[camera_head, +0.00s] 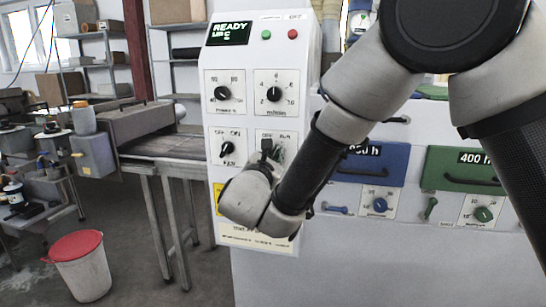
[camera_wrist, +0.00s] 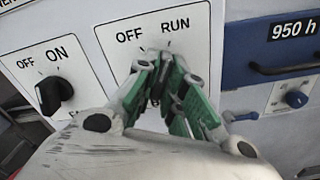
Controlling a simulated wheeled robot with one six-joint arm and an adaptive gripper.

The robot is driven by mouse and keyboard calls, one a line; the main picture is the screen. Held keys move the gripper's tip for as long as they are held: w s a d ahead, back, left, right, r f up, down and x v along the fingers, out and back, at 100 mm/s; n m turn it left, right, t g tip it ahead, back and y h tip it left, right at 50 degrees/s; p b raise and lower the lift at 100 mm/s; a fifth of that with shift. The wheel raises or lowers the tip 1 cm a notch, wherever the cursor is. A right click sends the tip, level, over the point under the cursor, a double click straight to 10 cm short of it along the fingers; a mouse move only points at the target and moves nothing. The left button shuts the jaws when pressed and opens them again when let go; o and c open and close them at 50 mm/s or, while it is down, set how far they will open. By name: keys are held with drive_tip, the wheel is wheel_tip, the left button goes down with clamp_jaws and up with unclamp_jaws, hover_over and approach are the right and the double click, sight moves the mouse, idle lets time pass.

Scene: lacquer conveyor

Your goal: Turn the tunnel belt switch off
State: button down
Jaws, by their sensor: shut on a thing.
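A white switch plate (camera_wrist: 118,44) marked OFF and RUN is in front of my gripper (camera_wrist: 163,72) in the wrist view. My gripper's green-padded fingers are closed together at the middle of this plate, shut on its switch knob. The fingers hide the knob, so I cannot tell whether it points to OFF or RUN. In the head view the OFF/RUN plate (camera_head: 291,137) is at the lower right of the white control panel (camera_head: 240,176), partly covered by my wrist.
To the left is an OFF/ON plate (camera_wrist: 28,58) with a black knob (camera_wrist: 53,95). Two dials (camera_head: 222,93) (camera_head: 274,94) sit above. Blue (camera_head: 372,164) and green (camera_head: 462,169) drawers are to the right. A red-lidded bin (camera_head: 82,270) stands at left.

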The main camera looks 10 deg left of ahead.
drive_tip(key=n, duration=1.1)
idle(0.3)
drive_tip(key=shift+n, duration=0.4)
drive_tip(key=c, duration=1.5)
unclamp_jaws()
